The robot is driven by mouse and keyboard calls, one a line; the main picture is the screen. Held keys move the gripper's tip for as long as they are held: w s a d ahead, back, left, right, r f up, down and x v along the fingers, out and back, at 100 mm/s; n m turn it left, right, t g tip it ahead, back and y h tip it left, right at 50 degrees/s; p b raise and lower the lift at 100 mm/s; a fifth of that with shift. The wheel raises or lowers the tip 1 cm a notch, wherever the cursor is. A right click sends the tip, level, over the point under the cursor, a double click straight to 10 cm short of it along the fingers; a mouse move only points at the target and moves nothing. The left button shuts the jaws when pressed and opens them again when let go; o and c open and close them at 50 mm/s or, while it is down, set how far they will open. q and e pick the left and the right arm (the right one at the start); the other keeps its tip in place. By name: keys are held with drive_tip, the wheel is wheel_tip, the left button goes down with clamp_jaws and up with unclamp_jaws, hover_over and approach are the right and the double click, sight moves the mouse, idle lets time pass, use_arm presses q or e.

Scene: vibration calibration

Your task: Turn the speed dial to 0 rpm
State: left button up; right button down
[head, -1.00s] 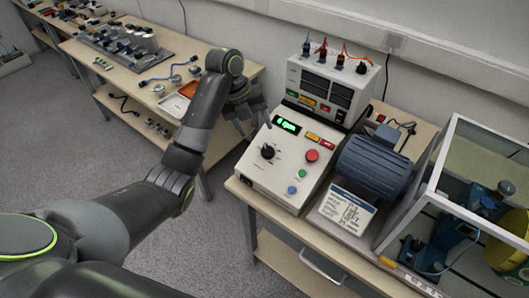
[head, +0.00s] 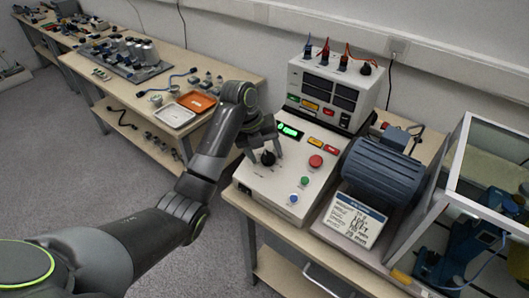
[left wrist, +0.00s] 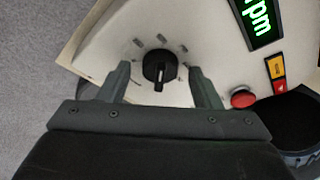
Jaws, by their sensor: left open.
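The black speed dial (head: 267,158) is on the sloping cream control panel (head: 262,184). In the left wrist view the dial (left wrist: 158,67) has a white pointer line toward the picture's bottom, with grey marks around its far side. My left gripper (head: 263,149) is open over the panel, close to the dial. In the left wrist view its fingers (left wrist: 161,76) appear on either side of the dial; I cannot tell whether they touch it. The green display (head: 290,131) is partly covered by my gripper, and only "rpm" (left wrist: 258,20) shows in the wrist view, not the number. My right gripper is not in view.
A red button (head: 316,161), a green button (head: 305,181) and a blue button (head: 293,198) are right of the dial. A meter unit (head: 327,88) stands behind; a blue motor (head: 379,168) and a framed clear enclosure (head: 497,165) stand to the right.

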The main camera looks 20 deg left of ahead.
use_arm(q)
drive_tip(key=c, duration=1)
drive_tip(key=n+p, duration=0.3)
drive_tip(key=shift+s+a+r+h, duration=0.1)
drive_tip(key=shift+a+r+h, duration=0.05)
drive_tip(key=shift+h, duration=0.15)
drive_tip(key=n+p, duration=0.2)
drive_tip(key=n+t+h+p, duration=0.1)
drive_tip(key=n+p, duration=0.1)
drive_tip(key=shift+s+t, duration=0.1)
drive_tip(key=shift+t, duration=0.2)
drive_tip(key=n+p, duration=0.1)
drive_tip(key=n, duration=0.1)
drive_tip(key=n+t+p, duration=0.1)
drive_tip(key=n, duration=0.1)
drive_tip(key=n+p, duration=0.1)
drive_tip(key=shift+s+a+f+n+t+h, duration=0.1)
drive_tip(key=shift+s+f+n+t+h, duration=0.1)
drive_tip(key=shift+f+n+t+h, duration=0.15)
drive_tip(key=n+t+p, duration=0.1)
drive_tip(key=n+p, duration=0.1)
drive_tip(key=n, duration=0.3)
drive_tip(key=shift+s+p, duration=0.15)
drive_tip(key=shift+p, duration=0.25)
drive_tip(key=shift+f+n+t, duration=0.1)
drive_tip(key=shift+n+t, duration=0.15)
